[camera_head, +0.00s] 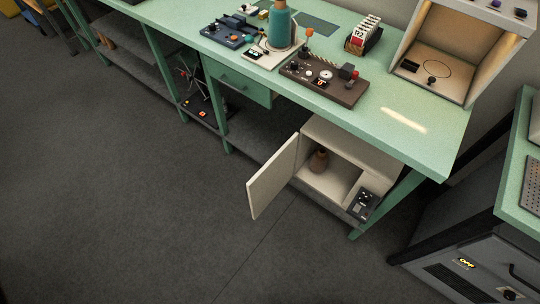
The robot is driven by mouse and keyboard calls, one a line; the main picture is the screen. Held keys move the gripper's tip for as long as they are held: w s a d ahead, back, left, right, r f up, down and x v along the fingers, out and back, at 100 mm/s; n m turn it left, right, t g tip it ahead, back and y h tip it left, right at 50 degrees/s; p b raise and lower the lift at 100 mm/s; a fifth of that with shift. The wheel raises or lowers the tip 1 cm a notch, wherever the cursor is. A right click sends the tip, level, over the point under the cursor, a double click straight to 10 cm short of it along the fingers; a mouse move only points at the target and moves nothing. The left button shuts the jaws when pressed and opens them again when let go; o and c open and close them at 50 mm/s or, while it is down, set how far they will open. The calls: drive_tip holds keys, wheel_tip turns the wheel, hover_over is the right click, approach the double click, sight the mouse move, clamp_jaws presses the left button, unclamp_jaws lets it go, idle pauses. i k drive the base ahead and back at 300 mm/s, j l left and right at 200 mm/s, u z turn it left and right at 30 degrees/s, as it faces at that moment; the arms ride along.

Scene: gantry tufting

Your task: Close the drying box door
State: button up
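The drying box (341,142) is a cream cabinet on the lower shelf under the right part of the green workbench. Its door (272,177) stands wide open, swung out to the left from the left edge of the box. The inside is visible, with a brown bottle-like object (319,160) standing in it. A dark control panel (362,204) with small knobs is at the right of the box front. My gripper is not in view.
The green bench top (430,125) overhangs the box, with a bench leg (372,222) at its right. A grey cabinet (465,262) stands at the lower right. A drawer (237,83) is left of the box. The grey floor (130,200) in front is clear.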

sight(265, 184)
drive_tip(key=u, duration=1.4)
drive_tip(key=i+u, duration=0.4)
drive_tip(key=i, duration=2.9)
drive_tip(key=i+z, duration=0.1)
drive_tip(key=i, duration=0.4)
drive_tip(key=i+j+z, duration=0.15)
drive_tip(key=i, duration=0.35)
drive_tip(key=i+j+z, duration=0.1)
drive_tip(key=i, duration=0.35)
drive_tip(key=z, duration=3.95)
drive_tip(key=j+z, duration=0.1)
drive_tip(key=z, duration=0.2)
drive_tip(key=j+z, duration=0.25)
drive_tip(key=i+j, duration=0.05)
